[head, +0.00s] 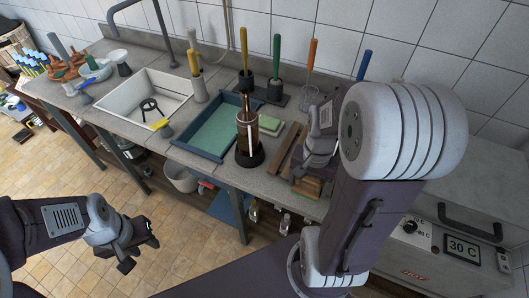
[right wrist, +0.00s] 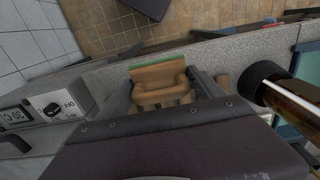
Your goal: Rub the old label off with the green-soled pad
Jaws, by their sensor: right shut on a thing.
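The tan pad with a green sole (right wrist: 160,88) is in the right wrist view, and the green shows as a strip along its far edge. My right gripper (right wrist: 162,94) is shut on the pad, with a grey finger on each side. In the head view this gripper (head: 312,165) is low over the counter, right of the bottle. The brown bottle (head: 247,132) stands upright in a round black base (head: 250,157); it also shows in the right wrist view (right wrist: 296,97), apart from the pad. I cannot make out the label clearly. My left gripper (head: 138,248) is open and empty over the floor.
A blue tray with a green bottom (head: 189,152) lies left of the bottle. A white sink (head: 145,98) is further left. Upright brushes (head: 276,70) stand behind the bottle. A control box reading 30 C (head: 462,248) is at the right.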

